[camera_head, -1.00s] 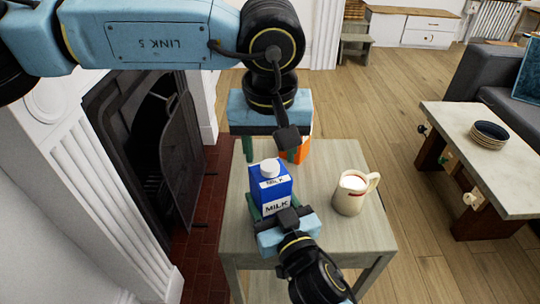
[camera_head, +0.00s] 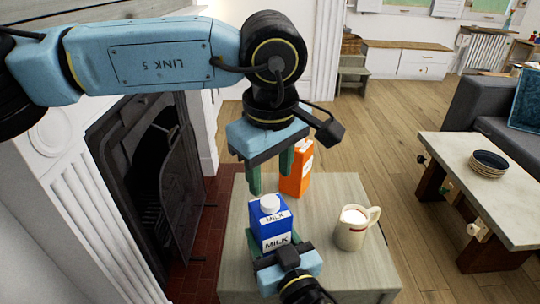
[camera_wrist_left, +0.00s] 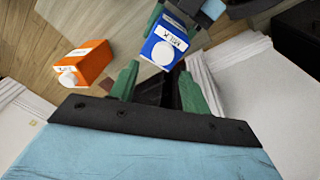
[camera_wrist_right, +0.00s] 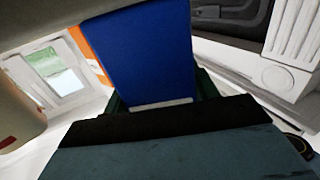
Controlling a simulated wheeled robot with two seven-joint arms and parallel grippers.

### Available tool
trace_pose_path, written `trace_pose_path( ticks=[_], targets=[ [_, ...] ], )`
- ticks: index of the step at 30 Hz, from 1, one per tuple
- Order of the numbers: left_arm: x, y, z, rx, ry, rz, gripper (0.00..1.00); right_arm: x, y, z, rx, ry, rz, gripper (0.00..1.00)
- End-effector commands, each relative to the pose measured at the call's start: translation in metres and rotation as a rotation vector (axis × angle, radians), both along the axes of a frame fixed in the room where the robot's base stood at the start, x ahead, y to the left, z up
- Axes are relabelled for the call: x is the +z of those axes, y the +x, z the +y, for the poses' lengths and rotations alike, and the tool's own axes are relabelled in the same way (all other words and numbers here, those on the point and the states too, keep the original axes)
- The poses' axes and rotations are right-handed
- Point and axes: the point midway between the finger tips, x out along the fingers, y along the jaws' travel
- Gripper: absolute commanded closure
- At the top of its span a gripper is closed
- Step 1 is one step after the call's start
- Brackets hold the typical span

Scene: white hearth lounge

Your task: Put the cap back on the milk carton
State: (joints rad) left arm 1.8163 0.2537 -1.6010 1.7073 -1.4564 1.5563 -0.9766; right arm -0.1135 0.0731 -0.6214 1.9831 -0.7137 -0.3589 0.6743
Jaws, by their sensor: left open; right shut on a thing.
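The blue and white milk carton (camera_head: 268,228) stands upright at the front of the small table, with the white cap (camera_head: 269,204) seated on its top as far as I can see. The carton (camera_wrist_left: 165,42) and cap (camera_wrist_left: 163,53) also show in the left wrist view. My left gripper (camera_head: 269,183) is open and empty, pointing down above and just behind the cap, apart from it. My right gripper (camera_head: 275,246) is shut on the carton's lower body from the front. The carton (camera_wrist_right: 145,60) fills the middle of the right wrist view.
An orange carton (camera_head: 296,172) stands behind, near my left gripper. A cream jug (camera_head: 352,228) stands to the right on the small table (camera_head: 330,188). The fireplace (camera_head: 150,170) is close on the left. A marble-topped table (camera_head: 465,145) with bowls (camera_head: 489,163) is at right.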

Motion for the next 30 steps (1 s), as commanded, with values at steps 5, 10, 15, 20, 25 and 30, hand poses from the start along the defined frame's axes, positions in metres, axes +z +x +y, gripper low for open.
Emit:
trace_pose_path(
  ticks=[5,10,15,20,25,30],
  targets=[
    [0.003,0.001,-0.001,0.344,-0.041,0.014,0.53,0.0,0.0,0.0,0.0,0.0,0.0,1.0],
    [0.006,0.002,-0.001,0.673,-0.076,0.025,0.53,0.0,0.0,0.0,0.0,0.0,0.0,1.0],
    [0.009,0.002,-0.001,1.002,-0.105,0.036,0.53,0.0,0.0,0.0,0.0,0.0,0.0,1.0],
    [0.011,0.003,-0.001,1.313,-0.129,0.046,0.53,0.0,0.0,0.0,0.0,0.0,0.0,1.0],
    [0.014,0.003,-0.001,1.642,-0.149,0.05,0.53,0.0,0.0,0.0,0.0,0.0,0.0,1.0],
    [0.017,0.004,0.0,1.974,-0.165,0.053,0.53,0.0,0.0,0.0,0.0,0.0,0.0,1.0]
  ],
)
